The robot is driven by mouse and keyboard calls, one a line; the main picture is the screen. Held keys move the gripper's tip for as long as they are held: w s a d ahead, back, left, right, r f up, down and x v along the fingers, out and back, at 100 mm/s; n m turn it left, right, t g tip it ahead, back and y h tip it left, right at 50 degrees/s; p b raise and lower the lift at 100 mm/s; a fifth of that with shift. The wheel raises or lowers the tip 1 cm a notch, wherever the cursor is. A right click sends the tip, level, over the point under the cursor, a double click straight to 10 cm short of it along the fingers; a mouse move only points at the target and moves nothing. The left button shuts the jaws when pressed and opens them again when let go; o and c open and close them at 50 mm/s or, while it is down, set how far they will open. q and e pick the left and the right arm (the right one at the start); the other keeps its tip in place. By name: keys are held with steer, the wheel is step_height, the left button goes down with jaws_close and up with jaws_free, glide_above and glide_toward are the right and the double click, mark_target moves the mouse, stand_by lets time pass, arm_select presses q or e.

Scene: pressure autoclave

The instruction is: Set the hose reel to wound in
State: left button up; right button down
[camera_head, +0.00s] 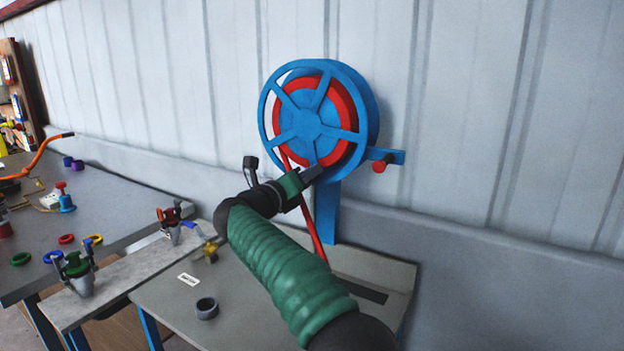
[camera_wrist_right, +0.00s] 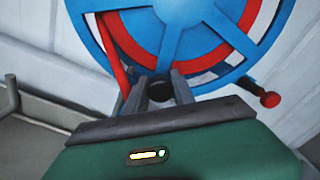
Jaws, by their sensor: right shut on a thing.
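The hose reel (camera_head: 308,120) is a blue spoked wheel with a red ring of hose, on a blue post against the wall. It fills the top of the right wrist view (camera_wrist_right: 185,30). A length of red hose (camera_head: 313,228) hangs down from it to the bench. My right gripper (camera_head: 313,173) is at the wheel's lower rim. In the right wrist view its fingers (camera_wrist_right: 160,90) are shut on a dark round knob (camera_wrist_right: 159,91) in front of the wheel. My left gripper is not in view.
A red knob (camera_head: 379,167) sits on a blue bracket right of the reel. A grey bench (camera_head: 175,310) below carries a dark ring (camera_head: 207,308) and a brass fitting (camera_head: 210,250). Fittings and coloured rings crowd the table at left. The wall right of the reel is clear.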

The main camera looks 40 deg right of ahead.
steer(key=shift+w+a+f, duration=0.15)
steer(key=shift+w+f, duration=0.1)
steer(key=shift+f, duration=0.15)
steer(key=c, duration=1.4)
jaws_free()
steer(key=o, duration=0.3)
steer(key=shift+w, duration=0.15)
steer(key=shift+o, duration=0.2)
steer(key=shift+s+r, duration=0.15)
steer(key=shift+s, duration=0.05)
steer(key=v, duration=1.6)
steer(key=shift+a, duration=0.4)
steer(key=shift+f, duration=0.25)
